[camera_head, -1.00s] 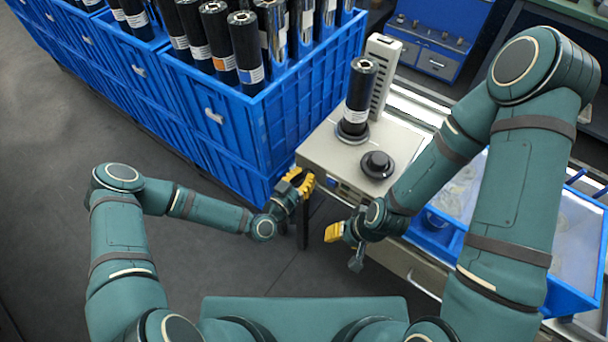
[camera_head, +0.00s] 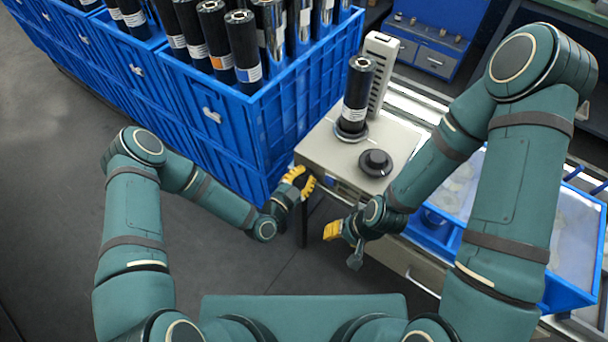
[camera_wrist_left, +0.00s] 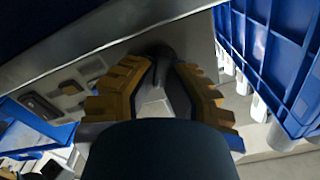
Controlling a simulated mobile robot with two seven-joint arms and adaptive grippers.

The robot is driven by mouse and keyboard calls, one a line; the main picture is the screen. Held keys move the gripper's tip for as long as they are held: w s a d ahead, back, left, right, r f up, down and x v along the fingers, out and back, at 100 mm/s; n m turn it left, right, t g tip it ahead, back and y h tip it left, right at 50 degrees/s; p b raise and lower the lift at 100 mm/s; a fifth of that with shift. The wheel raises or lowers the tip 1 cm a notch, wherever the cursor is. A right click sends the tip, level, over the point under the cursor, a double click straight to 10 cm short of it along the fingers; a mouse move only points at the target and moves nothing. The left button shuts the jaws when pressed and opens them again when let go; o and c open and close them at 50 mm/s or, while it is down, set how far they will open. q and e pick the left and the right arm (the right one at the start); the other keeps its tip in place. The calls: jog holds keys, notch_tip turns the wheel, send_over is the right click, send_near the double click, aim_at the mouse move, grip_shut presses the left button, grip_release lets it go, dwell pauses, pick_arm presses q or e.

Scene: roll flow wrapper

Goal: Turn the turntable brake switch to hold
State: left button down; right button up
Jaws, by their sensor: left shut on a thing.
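The grey machine (camera_head: 318,150) stands at the centre, with a black roll (camera_head: 357,95) upright on its top. My left gripper (camera_head: 304,184) is at the machine's front left corner, beside the front panel. In the left wrist view its yellow-padded fingers (camera_wrist_left: 160,75) are closed around a dark, rounded piece, which I take to be the turntable brake switch (camera_wrist_left: 158,55). The fingers hide most of it, so its setting cannot be read. My right gripper (camera_head: 334,230) hangs before the machine's front, apart from it; its jaw opening is unclear.
A black round knob (camera_head: 376,163) sits on the machine top. Blue crates (camera_head: 240,122) of black rolls stand close on the left of my left gripper. A blue tray (camera_head: 565,280) is at the right. The floor at the left front is clear.

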pick_arm(q)
jog(key=shift+r, duration=0.1)
dwell(0.4)
jog(key=c, duration=1)
grip_release()
jog(key=v, duration=1.2)
